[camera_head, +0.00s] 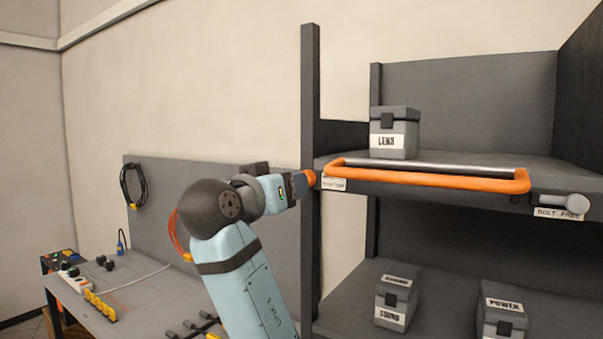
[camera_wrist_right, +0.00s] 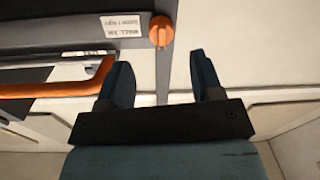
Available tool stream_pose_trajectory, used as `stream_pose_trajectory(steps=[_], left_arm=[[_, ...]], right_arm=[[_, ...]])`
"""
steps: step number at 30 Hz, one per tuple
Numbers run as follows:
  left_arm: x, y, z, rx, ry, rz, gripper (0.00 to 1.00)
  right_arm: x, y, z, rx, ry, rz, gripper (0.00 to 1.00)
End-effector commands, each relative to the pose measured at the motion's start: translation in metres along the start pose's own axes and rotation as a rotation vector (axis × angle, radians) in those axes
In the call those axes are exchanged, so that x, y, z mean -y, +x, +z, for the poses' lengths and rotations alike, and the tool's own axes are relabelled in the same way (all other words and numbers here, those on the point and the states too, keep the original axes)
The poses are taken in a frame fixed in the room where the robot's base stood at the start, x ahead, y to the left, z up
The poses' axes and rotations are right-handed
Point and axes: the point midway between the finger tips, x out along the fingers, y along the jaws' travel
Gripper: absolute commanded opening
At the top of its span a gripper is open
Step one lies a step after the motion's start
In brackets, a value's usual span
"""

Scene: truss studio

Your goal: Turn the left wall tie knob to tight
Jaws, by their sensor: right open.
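The orange wall tie knob (camera_head: 311,177) sits at the left front corner of the upper shelf, beside a small white label (camera_head: 334,184). In the right wrist view the knob (camera_wrist_right: 161,31) shows a raised grip bar, standing close to upright in the picture. A white label (camera_wrist_right: 124,27) is beside it there. My right gripper (camera_wrist_right: 163,75) is open and empty, its two dark fingers apart. The knob lies just beyond the fingertips, roughly between their lines, with a visible gap. In the head view the right gripper (camera_head: 301,183) is close to the knob, partly hiding it. My left gripper is not in view.
An orange handle rail (camera_head: 430,179) runs along the upper shelf front, close to the knob. A grey knob (camera_head: 578,202) with a "BOLT FREE" label is at its right end. A LENS case (camera_head: 394,138) stands on the shelf. A workbench (camera_head: 150,300) is at left.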

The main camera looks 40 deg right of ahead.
Motion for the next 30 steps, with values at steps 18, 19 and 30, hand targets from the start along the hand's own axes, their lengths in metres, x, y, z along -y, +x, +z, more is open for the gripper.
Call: stream_pose_trajectory(steps=[18,19,30], left_arm=[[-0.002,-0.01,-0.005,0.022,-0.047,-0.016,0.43],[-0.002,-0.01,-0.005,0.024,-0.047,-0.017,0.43],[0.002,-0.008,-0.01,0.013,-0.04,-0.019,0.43]], right_arm=[[0.001,0.068,0.001,0.0,-0.001,-0.002,0.6],[0.001,0.068,0.001,0.0,-0.001,-0.002,0.6],[0.001,0.067,0.001,0.001,-0.001,-0.002,0.11]])
